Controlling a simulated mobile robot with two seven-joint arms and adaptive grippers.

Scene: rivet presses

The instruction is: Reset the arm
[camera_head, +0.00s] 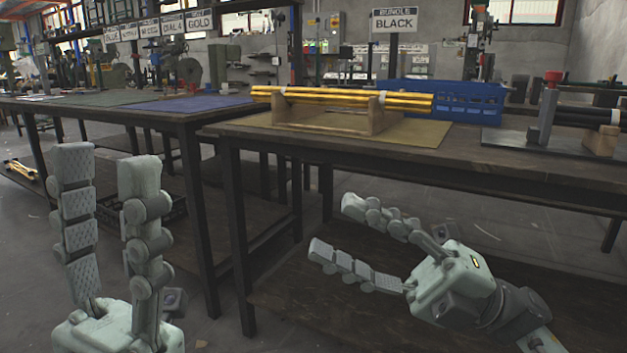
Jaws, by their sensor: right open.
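My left gripper (108,168) stands upright at the lower left, its two segmented fingers apart and nothing between them. My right gripper (333,228) lies at the lower right, its fingers pointing left, apart and empty. It is in front of and below the edge of the right workbench. Neither gripper touches anything that I can see.
A wooden cradle (330,121) with a yellow rod bundle (345,98) stands on the right workbench (470,166). A blue crate (470,101) is behind it. Dark rods (585,116) and a red-topped post (549,108) are at right. The left bench (150,113) has a blue mat (190,103).

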